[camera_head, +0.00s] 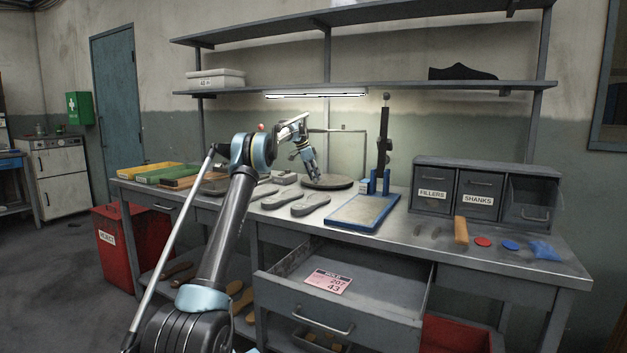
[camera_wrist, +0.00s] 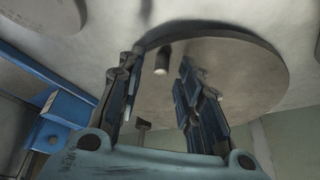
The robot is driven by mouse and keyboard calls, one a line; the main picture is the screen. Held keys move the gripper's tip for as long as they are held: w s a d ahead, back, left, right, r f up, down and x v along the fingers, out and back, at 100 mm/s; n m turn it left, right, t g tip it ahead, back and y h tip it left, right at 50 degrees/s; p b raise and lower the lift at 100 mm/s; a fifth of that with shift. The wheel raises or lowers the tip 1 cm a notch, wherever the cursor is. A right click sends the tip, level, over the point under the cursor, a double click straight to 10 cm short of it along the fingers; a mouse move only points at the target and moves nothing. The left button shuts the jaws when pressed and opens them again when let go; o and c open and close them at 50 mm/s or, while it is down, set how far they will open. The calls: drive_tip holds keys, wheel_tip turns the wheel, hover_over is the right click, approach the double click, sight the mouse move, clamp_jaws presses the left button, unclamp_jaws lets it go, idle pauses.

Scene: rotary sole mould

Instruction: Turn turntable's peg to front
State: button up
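The turntable is a round grey disc (camera_head: 340,184) lying on the workbench, left of the blue stand in the head view. In the wrist view the disc (camera_wrist: 250,75) fills the middle and right. In the head view my gripper (camera_head: 314,177) points down at the disc's left part; the peg is not distinguishable there.
The blue stand (camera_head: 347,221) with a tall dark post is right of the disc. Grey soles (camera_head: 311,204) lie in front. A drawer (camera_head: 305,317) with a pink card is pulled open below. Bins (camera_head: 433,191) stand right; a lit lamp (camera_head: 316,94) hangs above.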

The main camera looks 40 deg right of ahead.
drive_tip(key=v, duration=1.1)
drive_tip(key=shift+w+r, duration=0.1)
drive_tip(key=shift+a, duration=0.1)
